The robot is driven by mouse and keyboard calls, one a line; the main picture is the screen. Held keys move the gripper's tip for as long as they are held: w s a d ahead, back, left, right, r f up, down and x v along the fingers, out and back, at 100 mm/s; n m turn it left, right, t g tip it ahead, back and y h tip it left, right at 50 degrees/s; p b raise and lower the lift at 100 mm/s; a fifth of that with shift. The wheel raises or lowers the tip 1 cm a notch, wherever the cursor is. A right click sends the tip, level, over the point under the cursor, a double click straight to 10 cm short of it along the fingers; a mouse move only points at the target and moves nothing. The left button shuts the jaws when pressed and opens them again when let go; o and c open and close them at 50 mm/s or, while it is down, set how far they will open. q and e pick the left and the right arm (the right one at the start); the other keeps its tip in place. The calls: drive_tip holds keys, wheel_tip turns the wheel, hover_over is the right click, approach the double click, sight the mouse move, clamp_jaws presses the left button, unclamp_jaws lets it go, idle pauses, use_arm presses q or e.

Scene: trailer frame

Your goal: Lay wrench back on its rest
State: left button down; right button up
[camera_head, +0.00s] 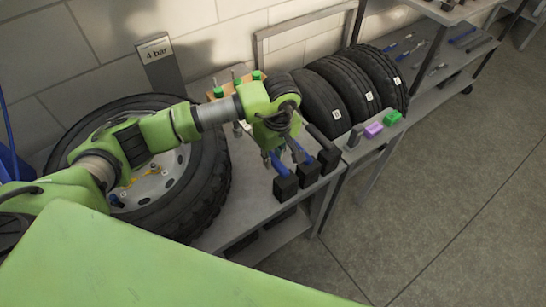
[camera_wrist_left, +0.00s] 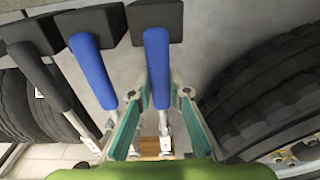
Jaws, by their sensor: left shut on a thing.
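A wrench with a blue handle (camera_head: 279,165) shows below my left gripper (camera_head: 284,156) in the head view. In the left wrist view its blue handle (camera_wrist_left: 157,72) runs between the two fingers of my left gripper (camera_wrist_left: 159,88), which is shut on it. The handle's far end meets or overlaps a black rest block (camera_wrist_left: 156,16); I cannot tell whether it bears on it. The same block (camera_head: 286,187) stands nearest in the head view. My right gripper is not in view.
A second blue-handled wrench (camera_wrist_left: 93,70) and a black-handled tool (camera_wrist_left: 42,72) lie beside it with their own blocks. A large wheel (camera_head: 205,185) lies left on the bench. Upright tyres (camera_head: 322,106) stand behind. Purple (camera_head: 373,130) and green (camera_head: 392,117) blocks sit right.

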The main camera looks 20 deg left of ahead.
use_arm(q)
drive_tip(key=c, duration=1.8)
unclamp_jaws()
drive_tip(key=r, duration=0.8)
drive_tip(key=d+r, duration=0.1)
drive_tip(key=r, duration=0.3)
drive_tip(key=shift+s, duration=0.35)
